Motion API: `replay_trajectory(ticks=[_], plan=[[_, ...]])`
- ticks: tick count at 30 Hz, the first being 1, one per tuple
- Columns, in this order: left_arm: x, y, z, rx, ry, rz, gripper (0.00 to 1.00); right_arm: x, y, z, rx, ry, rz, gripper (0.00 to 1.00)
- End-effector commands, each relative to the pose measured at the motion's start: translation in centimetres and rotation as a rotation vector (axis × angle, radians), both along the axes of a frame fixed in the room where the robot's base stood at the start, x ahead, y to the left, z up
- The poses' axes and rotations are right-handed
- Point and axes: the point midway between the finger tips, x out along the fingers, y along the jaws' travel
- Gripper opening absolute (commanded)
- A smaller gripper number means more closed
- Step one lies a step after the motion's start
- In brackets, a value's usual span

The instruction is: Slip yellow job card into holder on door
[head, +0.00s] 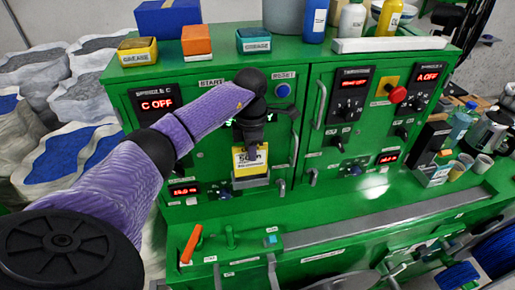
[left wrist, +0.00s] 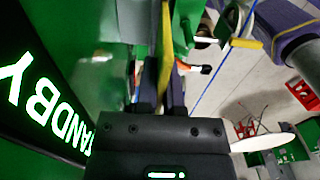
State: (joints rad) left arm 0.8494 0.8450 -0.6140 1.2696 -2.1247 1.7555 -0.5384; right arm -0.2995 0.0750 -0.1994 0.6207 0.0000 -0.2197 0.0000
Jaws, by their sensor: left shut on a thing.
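The yellow job card (head: 250,159), with dark print, is upright in front of the green cabinet door (head: 211,145). My left gripper (head: 252,148) is shut on its upper part, pointing down. In the left wrist view the card is a thin yellow strip seen edge-on (left wrist: 165,60), between the fingers of the gripper (left wrist: 160,98). A pale holder (head: 251,181) shows on the door at the card's lower edge. I cannot tell whether the card's bottom is inside it or just in front of it. My right gripper does not show.
A lit STANDBY display (left wrist: 42,100) is close beside the gripper. Door handles, knobs and red readouts surround the card. A green ledge (head: 340,215) with an orange-handled lever (head: 191,244) runs below.

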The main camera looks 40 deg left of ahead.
Motion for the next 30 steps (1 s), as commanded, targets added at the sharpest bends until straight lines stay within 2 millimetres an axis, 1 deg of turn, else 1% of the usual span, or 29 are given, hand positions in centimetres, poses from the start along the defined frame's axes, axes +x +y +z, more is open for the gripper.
replay_trajectory(ticks=[16,30], plan=[[0.0,0.1,-0.2,0.0,0.0,0.011,0.0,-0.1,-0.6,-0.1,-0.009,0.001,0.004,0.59],[0.0,0.1,-2.6,0.002,-0.002,0.011,0.0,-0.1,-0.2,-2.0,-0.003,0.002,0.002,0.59]])
